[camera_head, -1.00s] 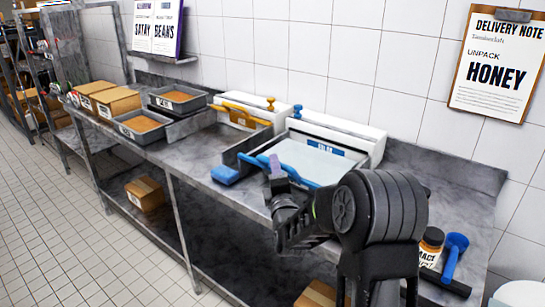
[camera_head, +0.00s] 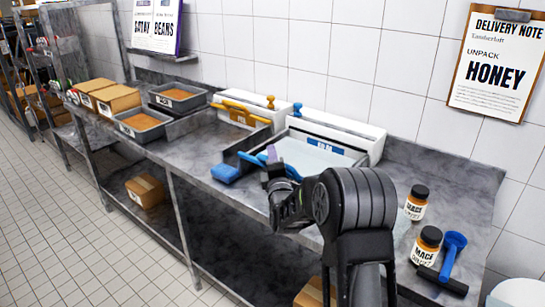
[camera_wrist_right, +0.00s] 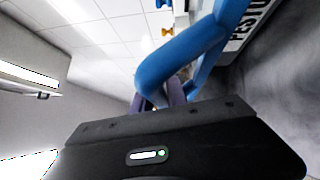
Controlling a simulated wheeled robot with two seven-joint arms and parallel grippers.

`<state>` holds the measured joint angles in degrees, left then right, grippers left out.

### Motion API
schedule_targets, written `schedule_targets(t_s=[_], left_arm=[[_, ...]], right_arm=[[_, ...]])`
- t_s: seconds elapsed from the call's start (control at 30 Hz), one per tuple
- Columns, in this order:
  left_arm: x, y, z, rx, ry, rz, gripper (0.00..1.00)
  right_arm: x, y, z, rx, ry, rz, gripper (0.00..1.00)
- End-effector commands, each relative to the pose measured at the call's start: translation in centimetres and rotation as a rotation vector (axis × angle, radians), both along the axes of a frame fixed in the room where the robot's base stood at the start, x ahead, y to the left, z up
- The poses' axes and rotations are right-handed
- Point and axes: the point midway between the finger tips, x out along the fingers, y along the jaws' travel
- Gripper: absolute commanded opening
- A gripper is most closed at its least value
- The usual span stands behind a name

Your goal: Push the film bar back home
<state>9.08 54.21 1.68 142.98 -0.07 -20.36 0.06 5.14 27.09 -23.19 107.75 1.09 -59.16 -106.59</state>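The blue film bar (camera_head: 252,158) lies across the front of the film machine with the blue label (camera_head: 324,146), on the bench. Its right part is hidden behind my right arm. In the right wrist view the bar (camera_wrist_right: 183,55) is a thick blue tube that bends close in front of my fingers. My right gripper (camera_head: 273,155) is at the bar, its purplish fingers pointing up beside it. In the wrist view the fingers (camera_wrist_right: 164,95) are partly hidden behind the bar, close together, and I cannot tell whether they grip it. My left gripper is out of view.
A second machine with a yellow bar (camera_head: 240,109) stands to the left. Two labelled jars (camera_head: 416,203) and a blue-handled tool (camera_head: 451,255) are at right. Trays (camera_head: 142,125) and boxes (camera_head: 114,98) stand at far left.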

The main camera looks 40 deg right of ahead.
Motion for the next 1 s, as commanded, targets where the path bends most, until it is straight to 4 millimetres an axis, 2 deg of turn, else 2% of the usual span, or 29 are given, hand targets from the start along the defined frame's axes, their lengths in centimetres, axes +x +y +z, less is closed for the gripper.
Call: schedule_targets(t_s=[0.03, 0.2, 1.0], left_arm=[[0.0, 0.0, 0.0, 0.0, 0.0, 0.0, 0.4], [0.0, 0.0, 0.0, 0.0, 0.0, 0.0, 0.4], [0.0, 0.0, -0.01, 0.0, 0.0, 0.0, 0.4]], right_arm=[[-0.01, 0.0, -0.03, 0.0, 0.001, 0.0, 0.12], [-0.02, 0.0, -0.04, 0.0, 0.001, 0.0, 0.0], [-0.03, 0.01, -0.1, 0.001, 0.002, 0.0, 0.0]])
